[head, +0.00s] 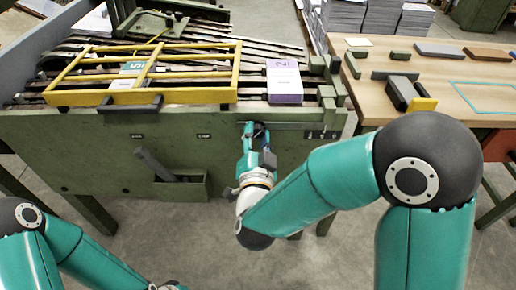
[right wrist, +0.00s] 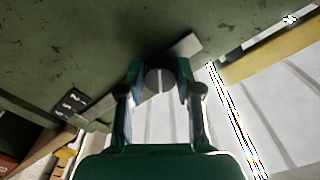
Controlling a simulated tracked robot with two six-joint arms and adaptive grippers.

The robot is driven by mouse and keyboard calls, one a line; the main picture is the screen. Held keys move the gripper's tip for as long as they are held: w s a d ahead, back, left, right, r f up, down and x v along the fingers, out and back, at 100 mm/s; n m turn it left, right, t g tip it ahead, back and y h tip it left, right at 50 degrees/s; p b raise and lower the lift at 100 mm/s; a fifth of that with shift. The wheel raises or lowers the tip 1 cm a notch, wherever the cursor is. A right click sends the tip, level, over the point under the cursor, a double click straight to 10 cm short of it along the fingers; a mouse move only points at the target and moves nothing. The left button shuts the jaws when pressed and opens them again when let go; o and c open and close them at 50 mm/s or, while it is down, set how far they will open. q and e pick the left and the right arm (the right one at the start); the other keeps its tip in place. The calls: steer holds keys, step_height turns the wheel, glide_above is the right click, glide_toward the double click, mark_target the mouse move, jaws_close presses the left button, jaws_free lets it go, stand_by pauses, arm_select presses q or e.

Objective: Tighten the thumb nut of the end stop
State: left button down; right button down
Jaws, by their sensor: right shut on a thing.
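My right gripper (head: 257,130) reaches up to the front panel of the green machine (head: 90,150), just below its top edge. In the right wrist view, its two fingers (right wrist: 160,84) are closed on the sides of a dark round thumb nut (right wrist: 160,78) with a pale line across its face. A grey metal bar (right wrist: 187,46) passes behind the nut along the green panel; it seems to belong to the end stop. In the head view the gripper hides the nut. My left arm shows at the lower left, and its gripper is not clearly shown.
A yellow frame (head: 170,96) lies on the machine's slatted top, beside a white and purple stack (head: 285,82). A small green box (head: 182,187) with a grey lever hangs on the panel. A wooden table (head: 440,75) with blocks stands at the right.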

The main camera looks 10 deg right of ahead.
steer(key=m+b, duration=0.4)
steer(key=b, duration=0.1)
steer(key=m+b, duration=0.2)
steer(key=b, duration=0.1)
steer(key=shift+f+m, duration=0.3)
steer(key=shift+f, duration=0.1)
steer(key=shift+r+m+b, duration=0.1)
steer(key=shift+m+b, duration=0.7)
steer(key=shift+b, duration=0.1)
steer(key=shift+r+m+b, duration=0.1)
steer(key=shift+m+b, duration=0.45)
steer(key=shift+m, duration=0.65)
steer(key=c, duration=0.9)
jaws_free()
steer(key=shift+s+d, duration=0.1)
steer(key=shift+o, duration=0.7)
steer(key=shift+r, duration=0.15)
steer(key=shift+s+a, duration=0.25)
steer(key=shift+s, duration=0.25)
steer(key=v, duration=0.6)
steer(key=shift+s, duration=0.15)
